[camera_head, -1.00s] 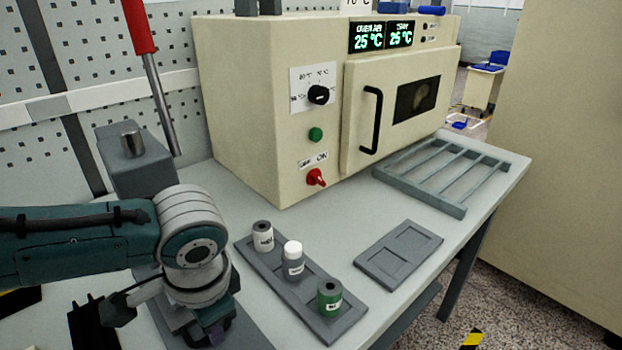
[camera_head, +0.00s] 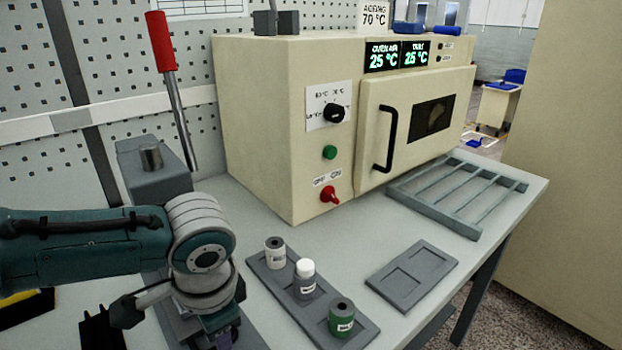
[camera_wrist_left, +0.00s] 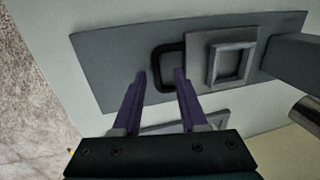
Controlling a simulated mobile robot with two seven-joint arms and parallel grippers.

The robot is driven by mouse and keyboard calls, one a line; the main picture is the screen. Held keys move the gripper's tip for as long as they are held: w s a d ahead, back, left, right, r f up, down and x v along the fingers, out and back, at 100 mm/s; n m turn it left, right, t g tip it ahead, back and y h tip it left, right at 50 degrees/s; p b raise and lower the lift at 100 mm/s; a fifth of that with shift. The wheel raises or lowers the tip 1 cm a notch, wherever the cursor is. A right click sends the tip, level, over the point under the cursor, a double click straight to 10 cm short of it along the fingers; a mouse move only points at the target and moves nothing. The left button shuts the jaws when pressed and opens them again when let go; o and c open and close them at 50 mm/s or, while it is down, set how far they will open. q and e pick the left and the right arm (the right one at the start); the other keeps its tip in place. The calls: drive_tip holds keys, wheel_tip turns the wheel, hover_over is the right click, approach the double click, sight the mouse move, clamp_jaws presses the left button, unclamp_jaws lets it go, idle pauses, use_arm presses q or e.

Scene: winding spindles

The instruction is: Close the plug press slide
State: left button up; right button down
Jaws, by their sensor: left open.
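The plug press shows in the head view as a grey block (camera_head: 150,172) with a red-handled lever (camera_head: 161,42) raised at the left. In the left wrist view, its grey slide (camera_wrist_left: 205,42) with a square raised pocket lies on a long grey base plate (camera_wrist_left: 105,65), out in front of the press block (camera_wrist_left: 298,52). A black loop handle (camera_wrist_left: 157,55) is on the slide's outer end. My left gripper (camera_wrist_left: 161,75) is open, its purple fingertips on either side of the handle's near part; contact cannot be told. In the head view my left wrist hides the slide.
A cream oven (camera_head: 270,130) stands behind, its door shut. A grey tray (camera_head: 272,283) with several small spools or bottles is right of my left arm. A flat two-pocket tray (camera_head: 413,277) and a slatted rack (camera_head: 455,192) lie further right.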

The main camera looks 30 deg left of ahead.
use_arm(q)
wheel_tip(320, 180, up, 10)
drive_tip(key=d+p, duration=0.1)
drive_tip(key=p, duration=0.1)
drive_tip(key=shift+s+d+f, duration=0.25)
drive_tip(key=shift+s+d, duration=0.05)
drive_tip(key=shift+s, duration=0.05)
drive_tip(key=s+d+t+h, duration=0.1)
drive_tip(key=s+d+h, duration=0.2)
drive_tip(key=s+d, duration=0.5)
drive_tip(key=s+r+n+t, duration=0.2)
drive_tip(key=s+r+n, duration=0.1)
drive_tip(key=s+r, duration=0.15)
wheel_tip(320, 180, up, 35)
drive_tip(key=p, duration=3.5)
drive_tip(key=shift+s+a+y+p, duration=0.2)
drive_tip(key=shift+a+y+p, duration=0.1)
drive_tip(key=shift+a+y, duration=0.15)
